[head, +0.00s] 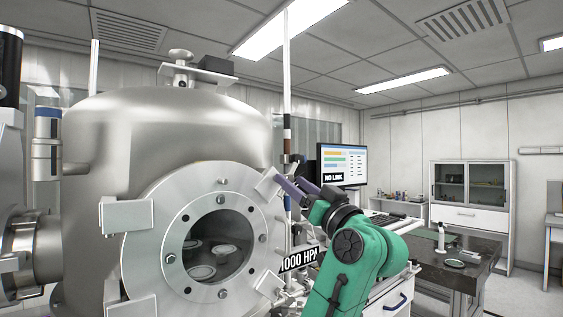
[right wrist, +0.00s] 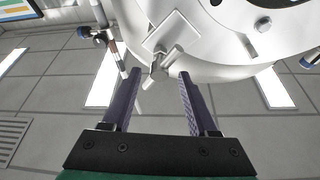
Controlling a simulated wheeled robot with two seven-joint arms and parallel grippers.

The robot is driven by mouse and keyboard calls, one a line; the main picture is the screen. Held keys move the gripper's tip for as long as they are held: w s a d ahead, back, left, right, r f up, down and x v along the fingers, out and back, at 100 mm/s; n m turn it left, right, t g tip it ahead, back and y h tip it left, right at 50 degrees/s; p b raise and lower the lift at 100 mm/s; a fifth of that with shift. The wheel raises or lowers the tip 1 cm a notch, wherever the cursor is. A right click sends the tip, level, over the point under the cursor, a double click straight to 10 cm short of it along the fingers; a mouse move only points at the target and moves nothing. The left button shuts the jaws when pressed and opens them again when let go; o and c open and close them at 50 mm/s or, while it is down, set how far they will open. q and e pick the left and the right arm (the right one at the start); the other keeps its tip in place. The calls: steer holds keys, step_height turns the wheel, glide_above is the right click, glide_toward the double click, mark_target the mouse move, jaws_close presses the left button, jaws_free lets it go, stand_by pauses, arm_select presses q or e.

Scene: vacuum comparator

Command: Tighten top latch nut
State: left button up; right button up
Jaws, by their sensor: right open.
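The vacuum chamber's round flanged door (head: 150,225) is closed against the steel body, with a window in its middle. The top latch (head: 265,187) sits at the door's upper right rim. In the right wrist view the latch nut (right wrist: 158,66), a metal piece with short arms, stands out from a square plate (right wrist: 174,32). My right gripper (head: 283,186) is at the top latch; its open fingers (right wrist: 158,75) have their tips on either side of the nut, with gaps visible. In the head view the fingers partly hide the nut. My left gripper is not in view.
A lower latch (head: 270,286) is on the door's lower right rim, close to my right arm. A pressure display (head: 299,260) reads 1000 HPA, and a monitor (head: 343,165) reads NO LINK. A dark-topped table (head: 470,250) stands at the right.

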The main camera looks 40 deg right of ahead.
steer(key=x, duration=0.2)
steer(key=p+x, duration=0.1)
steer(key=x, duration=0.3)
steer(key=shift+w+f+p, duration=0.2)
steer(key=shift+f+p, duration=0.2)
steer(key=shift+r, duration=0.1)
steer(key=shift+s, duration=0.2)
steer(key=shift+c, duration=1.2)
steer(key=shift+w, duration=0.15)
jaws_close()
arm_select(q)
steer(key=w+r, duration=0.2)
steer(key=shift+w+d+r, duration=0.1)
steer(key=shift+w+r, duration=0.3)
